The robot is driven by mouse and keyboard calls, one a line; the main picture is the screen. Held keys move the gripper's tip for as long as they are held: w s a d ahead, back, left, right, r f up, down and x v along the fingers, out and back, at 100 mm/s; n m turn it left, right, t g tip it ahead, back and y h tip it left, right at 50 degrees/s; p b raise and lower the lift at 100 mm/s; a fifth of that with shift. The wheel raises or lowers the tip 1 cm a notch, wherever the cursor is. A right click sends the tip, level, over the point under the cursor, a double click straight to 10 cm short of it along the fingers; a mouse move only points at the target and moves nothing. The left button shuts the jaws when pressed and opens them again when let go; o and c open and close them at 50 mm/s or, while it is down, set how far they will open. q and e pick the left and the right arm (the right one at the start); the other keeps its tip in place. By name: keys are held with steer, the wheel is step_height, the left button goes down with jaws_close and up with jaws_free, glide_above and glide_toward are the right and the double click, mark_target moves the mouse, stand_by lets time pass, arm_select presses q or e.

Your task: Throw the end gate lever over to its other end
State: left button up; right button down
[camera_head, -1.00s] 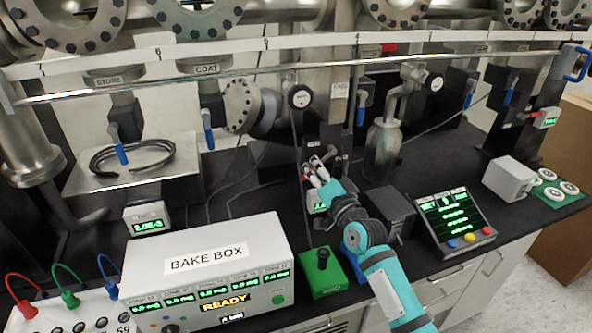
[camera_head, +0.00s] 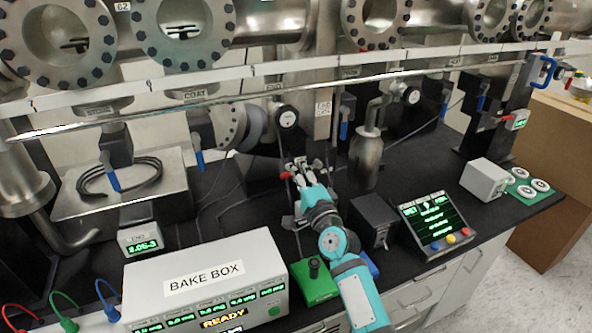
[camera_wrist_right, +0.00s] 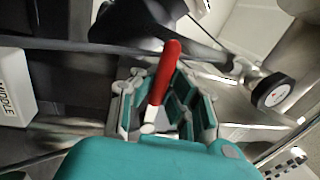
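A red lever (camera_wrist_right: 165,72) stands between the fingers of my right gripper (camera_wrist_right: 160,95) in the right wrist view. The fingers are apart, one on each side of it, with gaps showing. A white plate reading MIDDLE (camera_wrist_right: 14,88) is left of it; I see no label naming the red lever. In the head view my right gripper (camera_head: 303,172) reaches in among the pipework at the middle back of the bench, with a bit of red at its left side. The gripper hides most of the lever there. Another red lever (camera_head: 508,119) is at the far right. My left gripper is not in view.
A bake box (camera_head: 207,285) stands at the front left, with a green box (camera_head: 317,283) beside my right arm. A black box (camera_head: 374,220) and a display panel (camera_head: 434,222) are right of the arm. A round gauge (camera_head: 287,117) and a steel vessel (camera_head: 366,160) flank the gripper.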

steer(key=shift+f, duration=0.4)
steer(key=c, duration=1.5)
jaws_free()
steer(key=shift+s+d+r, duration=0.1)
steer(key=shift+s+r, duration=0.1)
steer(key=shift+s, duration=0.05)
steer(key=shift+o, duration=0.9)
steer(key=shift+r, duration=0.1)
steer(key=shift+w, duration=0.1)
steer(key=v, duration=1.2)
